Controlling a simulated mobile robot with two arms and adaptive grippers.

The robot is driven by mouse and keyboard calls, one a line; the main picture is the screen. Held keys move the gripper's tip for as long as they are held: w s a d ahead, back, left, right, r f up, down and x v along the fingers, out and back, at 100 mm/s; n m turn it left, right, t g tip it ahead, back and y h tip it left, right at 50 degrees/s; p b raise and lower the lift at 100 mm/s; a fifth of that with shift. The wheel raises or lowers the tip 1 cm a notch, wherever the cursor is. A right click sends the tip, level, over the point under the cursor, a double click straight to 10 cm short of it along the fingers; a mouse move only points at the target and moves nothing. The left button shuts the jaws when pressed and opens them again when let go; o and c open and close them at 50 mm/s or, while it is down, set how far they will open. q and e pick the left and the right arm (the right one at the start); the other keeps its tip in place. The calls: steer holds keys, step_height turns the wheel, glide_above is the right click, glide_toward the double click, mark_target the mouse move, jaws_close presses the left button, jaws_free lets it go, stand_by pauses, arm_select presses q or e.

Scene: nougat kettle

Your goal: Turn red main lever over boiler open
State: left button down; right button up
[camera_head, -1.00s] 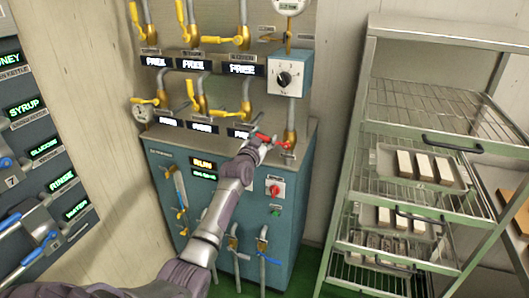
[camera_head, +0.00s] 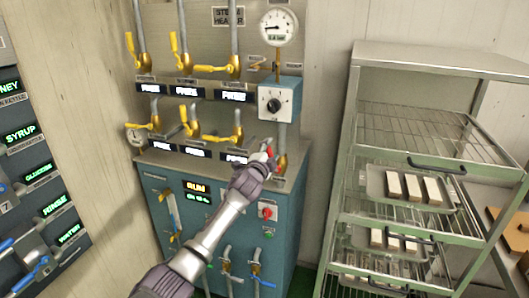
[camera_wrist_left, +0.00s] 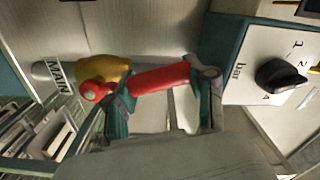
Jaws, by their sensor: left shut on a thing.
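The red main lever (camera_head: 269,151) sits on a brass valve (camera_head: 281,164) in the pipe over the blue boiler cabinet (camera_head: 286,222). My left gripper (camera_head: 264,148) is shut on the lever's handle and partly hides it. In the left wrist view the red handle (camera_wrist_left: 158,79) lies between the fingers of the left gripper (camera_wrist_left: 165,90). There it runs from the brass valve body (camera_wrist_left: 103,68), beside the MAIN label (camera_wrist_left: 61,75), toward the knob box. In the head view the handle stands steeply, tilted left of the pipe. My right gripper is not in view.
A knob box (camera_head: 279,101) and a round gauge (camera_head: 278,27) are above the lever. Yellow-handled valves (camera_head: 189,121) are to its left. A metal rack (camera_head: 352,150) with trays of bars stands at right. A dark control panel (camera_head: 32,180) is at far left.

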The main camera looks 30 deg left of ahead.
arm_select(q)
steer(key=d+m, duration=0.2)
steer(key=shift+w+r+m, duration=0.15)
steer(key=shift+w+m, duration=0.05)
steer(key=shift+m, duration=0.2)
steer(key=shift+w+d+m, duration=0.1)
steer(key=shift+d+m, duration=0.2)
steer(key=shift+m, duration=0.3)
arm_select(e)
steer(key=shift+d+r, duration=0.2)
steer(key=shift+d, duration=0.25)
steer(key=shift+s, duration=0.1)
arm_select(q)
steer(key=shift+c, duration=1.8)
jaws_free()
steer(key=shift+d, duration=0.1)
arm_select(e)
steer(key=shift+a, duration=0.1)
arm_select(q)
steer(key=v, duration=1.2)
